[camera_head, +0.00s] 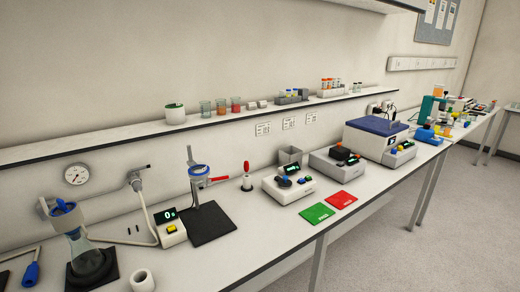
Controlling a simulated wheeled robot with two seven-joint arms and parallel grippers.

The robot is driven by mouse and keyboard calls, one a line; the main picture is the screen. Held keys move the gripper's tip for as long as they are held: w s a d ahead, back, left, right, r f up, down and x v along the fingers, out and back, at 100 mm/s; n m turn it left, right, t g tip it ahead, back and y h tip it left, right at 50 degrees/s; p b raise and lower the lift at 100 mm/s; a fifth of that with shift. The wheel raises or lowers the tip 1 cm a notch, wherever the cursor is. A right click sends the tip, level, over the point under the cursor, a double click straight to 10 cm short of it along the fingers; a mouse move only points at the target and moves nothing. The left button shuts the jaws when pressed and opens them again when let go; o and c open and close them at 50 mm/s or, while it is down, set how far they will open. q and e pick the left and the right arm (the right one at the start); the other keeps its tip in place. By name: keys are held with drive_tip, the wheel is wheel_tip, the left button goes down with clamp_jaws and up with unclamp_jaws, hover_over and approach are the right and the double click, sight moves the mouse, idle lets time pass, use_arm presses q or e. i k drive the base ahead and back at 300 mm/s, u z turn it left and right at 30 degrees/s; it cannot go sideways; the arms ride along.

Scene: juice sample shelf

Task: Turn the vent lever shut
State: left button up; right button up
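No part is labelled as the vent lever, and I cannot tell for sure which it is. A small red-topped upright lever (247,168) stands on a white base on the bench. A red handle (218,179) sticks out sideways near a stand with a blue ring (199,170). A grey wall fitting (136,179) with a short dark-ended arm sits right of a round gauge (77,174), and a pale tube runs down from it. Neither of my grippers shows in the head view.
A glass flask (91,262) with a blue top stands at the lower left. A device (172,231) reading 0 stands beside a black plate (208,226). Green (317,213) and red (341,200) mats lie near the front edge. A shelf (110,138) with beakers and racks runs above.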

sight(42, 200)
drive_tip(key=k, duration=0.55)
drive_tip(key=u, duration=0.85)
drive_tip(key=i, duration=1.5)
drive_tip(key=u, duration=0.9)
drive_tip(key=i, duration=0.3)
drive_tip(key=z, duration=0.05)
drive_tip(key=k, duration=1.2)
drive_tip(key=u, duration=0.05)
